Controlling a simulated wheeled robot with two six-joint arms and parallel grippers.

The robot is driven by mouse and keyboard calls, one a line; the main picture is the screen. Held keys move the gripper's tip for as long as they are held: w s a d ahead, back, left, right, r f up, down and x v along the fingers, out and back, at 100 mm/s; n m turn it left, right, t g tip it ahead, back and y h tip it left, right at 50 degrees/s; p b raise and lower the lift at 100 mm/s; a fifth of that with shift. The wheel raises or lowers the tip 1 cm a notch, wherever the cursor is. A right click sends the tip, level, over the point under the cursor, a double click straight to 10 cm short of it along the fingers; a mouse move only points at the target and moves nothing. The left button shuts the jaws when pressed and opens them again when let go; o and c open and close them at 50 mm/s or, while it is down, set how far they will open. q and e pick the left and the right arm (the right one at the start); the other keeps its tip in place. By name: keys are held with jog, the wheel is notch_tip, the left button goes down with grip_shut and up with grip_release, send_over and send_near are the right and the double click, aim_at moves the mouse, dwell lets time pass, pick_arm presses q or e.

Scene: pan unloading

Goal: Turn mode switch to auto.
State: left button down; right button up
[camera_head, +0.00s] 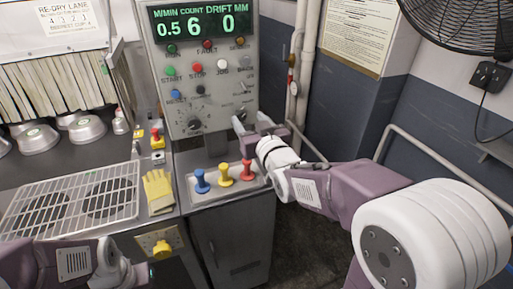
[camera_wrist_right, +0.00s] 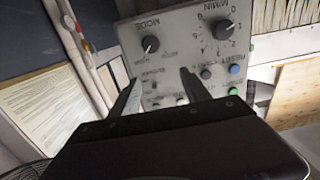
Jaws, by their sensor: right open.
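The mode switch is a dark round knob labelled MODE (camera_wrist_right: 150,44) on the grey control panel (camera_wrist_right: 186,20), seen upside down in the right wrist view. My right gripper (camera_wrist_right: 162,82) is open and empty, with its two fingers apart and pointing at the panel below the knob in that view. The fingers look clear of the knob. In the head view my right gripper (camera_head: 249,121) is at the panel's lower right and covers much of that corner. Which mode the knob points to is too small to tell. My left arm shows at the lower left; its fingers cannot be made out.
A speed knob (camera_head: 194,125) and several coloured buttons share the panel. Blue, yellow and red knobs (camera_head: 226,175) stand on the ledge below. A yellow glove (camera_head: 158,190) lies beside a wire rack (camera_head: 75,200). Pipes (camera_head: 300,60) run up the wall right of the panel.

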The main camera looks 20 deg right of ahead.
jog(key=b, duration=0.4)
send_near(242, 118)
jog(key=w, duration=0.4)
jog(key=w+p, duration=0.1)
jog(key=w, duration=0.3)
jog(key=shift+w+a+f, duration=0.1)
jog(key=shift+w+a, duration=0.1)
jog(key=shift+w, duration=0.05)
pick_arm(q)
jog(key=f, duration=0.6)
jog(key=shift+s+d, duration=0.1)
jog(key=shift+d, duration=0.1)
pick_arm(e)
jog(key=shift+c, duration=0.2)
